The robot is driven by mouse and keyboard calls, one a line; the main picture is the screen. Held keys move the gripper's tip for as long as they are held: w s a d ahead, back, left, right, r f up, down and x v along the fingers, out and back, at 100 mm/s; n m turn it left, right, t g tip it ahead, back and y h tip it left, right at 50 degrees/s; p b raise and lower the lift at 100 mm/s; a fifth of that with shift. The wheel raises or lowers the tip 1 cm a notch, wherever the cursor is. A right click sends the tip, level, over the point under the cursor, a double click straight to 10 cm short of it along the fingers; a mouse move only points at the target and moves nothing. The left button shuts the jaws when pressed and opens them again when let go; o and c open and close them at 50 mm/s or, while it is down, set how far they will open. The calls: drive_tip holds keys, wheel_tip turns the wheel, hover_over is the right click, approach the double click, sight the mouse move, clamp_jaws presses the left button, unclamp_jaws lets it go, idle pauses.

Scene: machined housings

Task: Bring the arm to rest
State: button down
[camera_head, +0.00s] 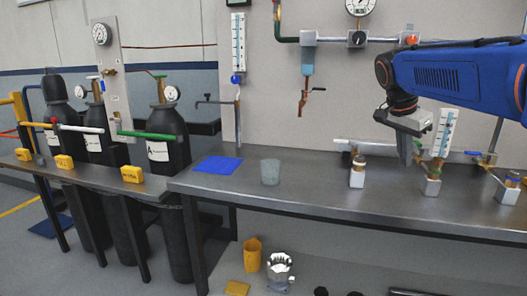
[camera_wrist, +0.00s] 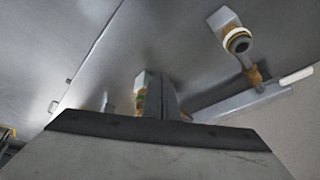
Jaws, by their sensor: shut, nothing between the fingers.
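My blue arm (camera_head: 455,75) reaches in from the right edge of the head view, roughly level, with its wrist bent down. My gripper (camera_head: 406,160) points down above the right part of the steel bench (camera_head: 325,196). Its fingers are together with nothing between them. In the wrist view the dark fingers of my gripper (camera_wrist: 171,85) stand close together over the grey metal surface. I cannot tell how far the tips are above the bench.
Fittings on metal blocks stand on the bench near my gripper: one to its left (camera_head: 357,172), one to its right (camera_head: 431,186). A grey cup (camera_head: 270,172) and a blue mat (camera_head: 218,165) are further left. Dark gas cylinders (camera_head: 165,150) stand at left.

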drive_tip(key=s+a+f+n+y, duration=0.1)
drive_tip(key=s+a+f+n, duration=0.2)
drive_tip(key=s+f, duration=0.4)
drive_tip(key=s+a+f+n+t+y, duration=0.1)
drive_tip(key=s+a+f+n, duration=0.2)
drive_tip(key=s+f+n, duration=0.3)
drive_tip(key=s+a+f+n+t+y, duration=0.1)
drive_tip(key=s+a+f+n+y, duration=0.1)
drive_tip(key=s+f, duration=0.7)
drive_tip(key=s+a+n, duration=0.1)
drive_tip(key=s+n, duration=0.1)
drive_tip(key=s, duration=0.3)
drive_tip(key=shift+s+a+f+n, duration=0.15)
drive_tip(key=shift+s+a+n, duration=0.1)
drive_tip(key=shift+a+n, duration=0.15)
